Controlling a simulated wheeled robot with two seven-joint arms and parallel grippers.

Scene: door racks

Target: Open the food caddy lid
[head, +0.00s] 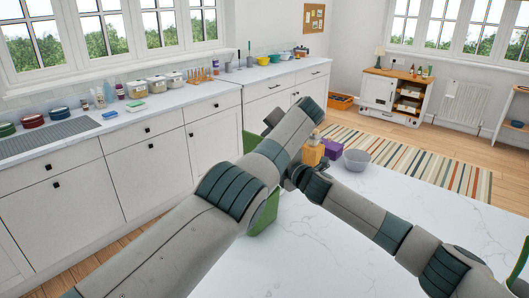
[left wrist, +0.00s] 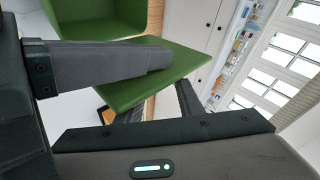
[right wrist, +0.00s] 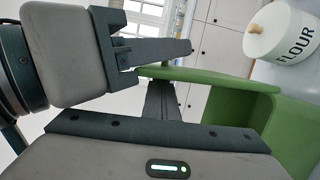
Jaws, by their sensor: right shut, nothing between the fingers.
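The green food caddy is mostly hidden behind my left arm in the head view; a green part (head: 263,218) shows beside the arm. In the left wrist view its flat green lid (left wrist: 150,78) is seen at an angle to the green body (left wrist: 110,16). The right wrist view shows the lid edge-on (right wrist: 215,75) above the caddy body (right wrist: 220,108). My left gripper (left wrist: 160,105) appears open, its fingers apart close to the lid; contact cannot be told. My right gripper (right wrist: 161,95) is shut and empty, close beside the caddy.
A white flour canister (right wrist: 282,35) stands beside the caddy. An orange item (head: 313,153), a purple box (head: 333,147) and a grey bowl (head: 357,160) are on the marble island (head: 330,245). The island's front is clear.

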